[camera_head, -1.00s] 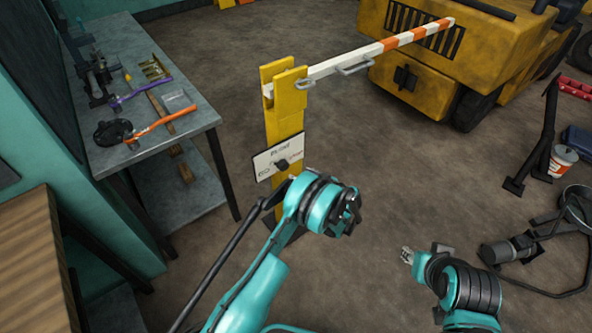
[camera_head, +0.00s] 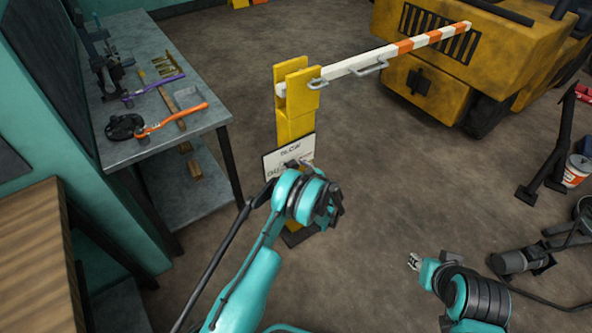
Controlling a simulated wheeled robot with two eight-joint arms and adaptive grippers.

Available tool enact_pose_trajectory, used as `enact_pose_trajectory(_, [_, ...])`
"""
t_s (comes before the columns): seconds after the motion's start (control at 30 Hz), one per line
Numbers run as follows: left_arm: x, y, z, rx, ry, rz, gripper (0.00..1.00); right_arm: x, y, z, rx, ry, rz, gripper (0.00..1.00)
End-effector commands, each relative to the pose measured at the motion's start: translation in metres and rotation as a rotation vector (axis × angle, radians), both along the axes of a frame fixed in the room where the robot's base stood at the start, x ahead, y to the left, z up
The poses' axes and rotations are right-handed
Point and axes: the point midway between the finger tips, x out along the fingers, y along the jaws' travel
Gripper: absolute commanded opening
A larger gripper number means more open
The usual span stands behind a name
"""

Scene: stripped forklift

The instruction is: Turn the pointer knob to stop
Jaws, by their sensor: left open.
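A white sign plate (camera_head: 272,167) with black lettering is fixed to the yellow barrier post (camera_head: 295,122). The pointer knob sits on this plate, but it is mostly hidden now and its pointing direction cannot be made out. My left gripper (camera_head: 298,165) is open in front of the plate, close to the knob. My teal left wrist covers the lower part of the plate, and contact with the knob cannot be told. My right gripper (camera_head: 413,262) is low over the floor at right, away from the post; its small fingers do not show clearly whether they are open.
A striped barrier arm (camera_head: 400,48) reaches from the post top toward a yellow forklift (camera_head: 440,75). A grey workbench (camera_head: 190,128) with tools stands left, and a wooden surface (camera_head: 35,265) at lower left. A bucket (camera_head: 575,170) stands right. The middle floor is clear.

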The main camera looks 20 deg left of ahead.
Motion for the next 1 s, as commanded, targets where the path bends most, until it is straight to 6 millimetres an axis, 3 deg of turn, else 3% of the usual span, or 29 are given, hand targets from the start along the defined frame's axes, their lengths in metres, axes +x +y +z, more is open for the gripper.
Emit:
enact_pose_trajectory(0.1, [-0.0001, -0.0002, 0.0003, 0.0, 0.0, 0.0, 0.59, 0.0, 0.0, 0.0004, 0.0, 0.0, 0.0, 0.34])
enact_pose_trajectory(0.3, [-0.0001, -0.0002, 0.0003, 0.0, 0.0, 0.0, 0.11, 0.0, 0.0, 0.0004, 0.0, 0.0, 0.0, 0.34])
enact_pose_trajectory(0.67, [0.0003, -0.0005, 0.0001, 0.031, 0.039, 0.0, 0.11, 0.0, 0.0, 0.0003, 0.0, 0.0, 0.0, 0.34])
enact_pose_trajectory(1.0, [0.0012, -0.0012, -0.0003, 0.17, 0.217, 0.0, 0.11, 0.0, 0.0, 0.0003, 0.0, 0.0, 0.0, 0.34])
